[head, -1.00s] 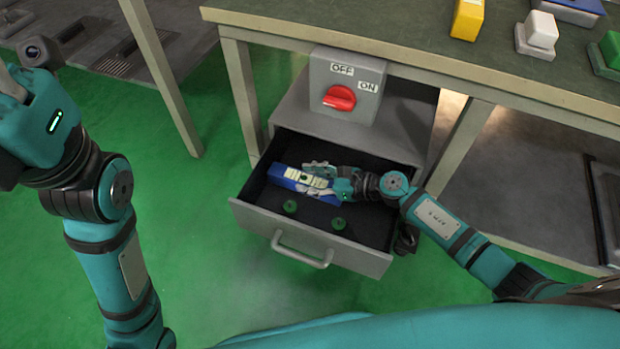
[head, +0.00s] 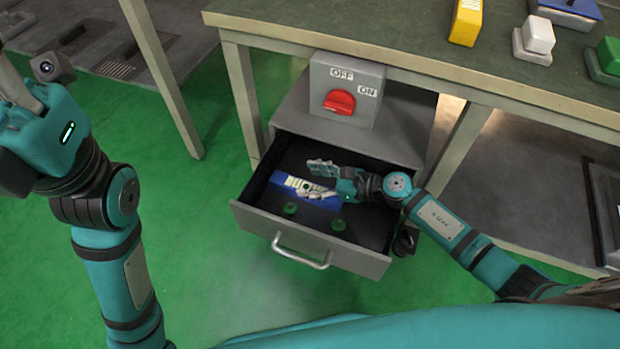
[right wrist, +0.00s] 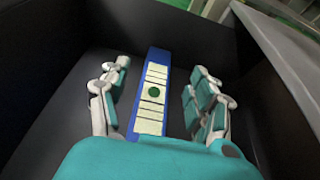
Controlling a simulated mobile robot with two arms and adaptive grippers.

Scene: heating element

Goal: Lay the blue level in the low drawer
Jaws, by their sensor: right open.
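The blue level (head: 283,180) lies flat inside the low drawer (head: 300,237), which is pulled open under the workbench. In the right wrist view the level (right wrist: 155,62) shows its pale label strips and a green round spot. My right gripper (head: 318,178) is open above the level inside the drawer. In the right wrist view its fingers (right wrist: 158,100) are spread on either side of the level, with gaps between them and it. My left gripper (head: 22,95) is at the left edge, well away from the drawer; its fingertips are partly cut off.
A grey switch box (head: 345,90) with a red knob stands above the drawer. The workbench (head: 400,40) above carries yellow, white, green and blue blocks. Green floor is clear left of the drawer.

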